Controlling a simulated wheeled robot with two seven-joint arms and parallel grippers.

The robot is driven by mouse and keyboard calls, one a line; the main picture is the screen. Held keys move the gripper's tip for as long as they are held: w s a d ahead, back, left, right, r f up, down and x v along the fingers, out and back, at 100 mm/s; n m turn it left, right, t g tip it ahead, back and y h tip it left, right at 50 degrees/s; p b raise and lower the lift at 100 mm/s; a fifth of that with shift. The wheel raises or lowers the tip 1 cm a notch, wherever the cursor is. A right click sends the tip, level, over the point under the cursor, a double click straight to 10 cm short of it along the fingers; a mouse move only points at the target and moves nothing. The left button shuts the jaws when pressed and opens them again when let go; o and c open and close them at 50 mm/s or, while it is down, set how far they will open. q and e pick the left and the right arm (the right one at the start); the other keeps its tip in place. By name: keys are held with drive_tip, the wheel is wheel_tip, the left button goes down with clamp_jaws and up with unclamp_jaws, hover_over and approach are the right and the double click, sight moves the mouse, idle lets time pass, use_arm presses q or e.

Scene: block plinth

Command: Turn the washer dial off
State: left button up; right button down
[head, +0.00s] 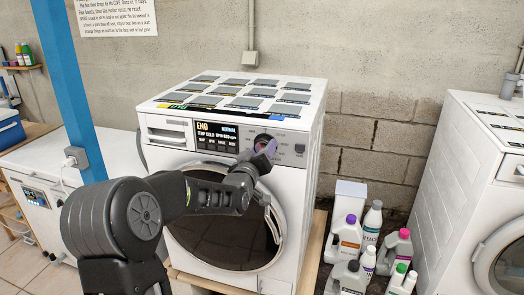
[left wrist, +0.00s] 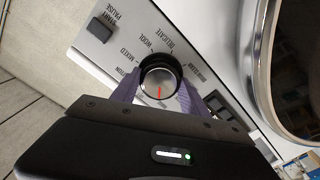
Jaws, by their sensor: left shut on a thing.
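The white washer (head: 226,262) stands against the block wall, with a display reading END and NORMAL. Its round dial (head: 262,140) is on the right part of the control panel, mostly hidden by my gripper in the head view. In the left wrist view the dial (left wrist: 161,76) is silver with a dark rim and a red pointer mark on its face. Labels such as MIXED, WOOL and DELICATE run around it. My left gripper (head: 266,152) is shut on the dial, with one purple finger on each side of it in the left wrist view (left wrist: 160,90).
A START PAUSE button (left wrist: 100,30) is beside the dial. The round door (head: 222,238) is below the panel. Detergent bottles (head: 350,238) stand on the floor to the right, before another washer (head: 440,170). A blue post (head: 66,80) rises at the left.

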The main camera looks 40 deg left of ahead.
use_arm(q)
drive_tip(key=shift+m+b, duration=3.9)
drive_tip(key=shift+b, duration=0.65)
drive_tip(key=o, duration=1.4)
drive_tip(key=shift+c, duration=0.2)
